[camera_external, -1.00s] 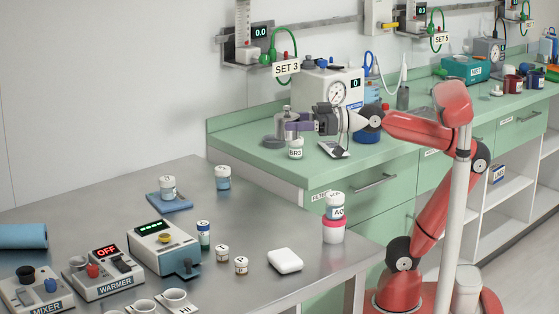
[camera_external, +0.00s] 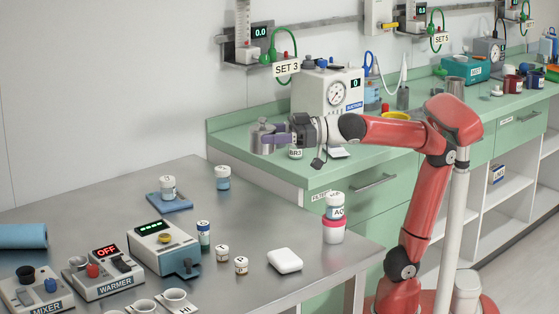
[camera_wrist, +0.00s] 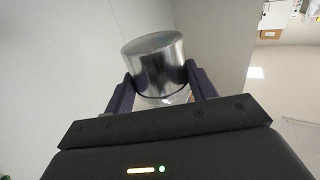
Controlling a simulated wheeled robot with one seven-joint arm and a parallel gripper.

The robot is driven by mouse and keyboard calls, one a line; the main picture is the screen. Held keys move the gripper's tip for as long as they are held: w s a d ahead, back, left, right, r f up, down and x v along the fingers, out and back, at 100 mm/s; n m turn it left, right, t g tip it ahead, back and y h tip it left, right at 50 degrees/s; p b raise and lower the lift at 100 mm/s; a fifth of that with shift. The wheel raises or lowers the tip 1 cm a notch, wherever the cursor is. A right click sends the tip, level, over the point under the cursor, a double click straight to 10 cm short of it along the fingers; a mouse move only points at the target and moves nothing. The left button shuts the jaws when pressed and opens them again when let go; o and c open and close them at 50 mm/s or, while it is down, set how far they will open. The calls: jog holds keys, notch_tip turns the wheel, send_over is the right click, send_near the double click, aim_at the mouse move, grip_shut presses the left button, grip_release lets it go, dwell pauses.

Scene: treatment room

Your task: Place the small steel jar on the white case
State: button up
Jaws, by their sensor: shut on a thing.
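The small steel jar (camera_external: 262,141) is between the fingers of my gripper (camera_external: 278,139), which is shut on it. It appears held in the air by the left end of the green bench, toward the steel table. In the wrist view the shiny jar (camera_wrist: 156,66) sits upright-looking between the two purple fingers (camera_wrist: 160,88). The white case (camera_external: 285,260) lies flat near the right front edge of the steel table, lower and nearer the camera than my gripper. Its top is bare.
Two small labelled jars (camera_external: 241,265) stand left of the case. A stacked AQ jar (camera_external: 335,208) and pink-lidded tub (camera_external: 333,232) stand to its right. The table (camera_external: 120,211) has clear patches.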

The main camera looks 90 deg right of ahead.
jog(key=s+a+f+m+h+b, duration=0.1)
jog(key=a+m+h+b, duration=0.15)
jog(key=a, duration=0.85)
jog(key=r+h+b, duration=0.1)
jog(key=h, duration=0.2)
send_over(301, 261)
jog(key=shift+m+t, duration=0.4)
jog(key=shift+m, duration=0.05)
notch_tip(301, 261, down, 19)
jog(key=b, duration=0.4)
jog(key=shift+d+f+b, duration=0.15)
jog(key=shift+f+b, duration=0.05)
jog(key=shift+b, duration=0.2)
jog(key=shift+f, duration=0.15)
jog(key=o, duration=1.1)
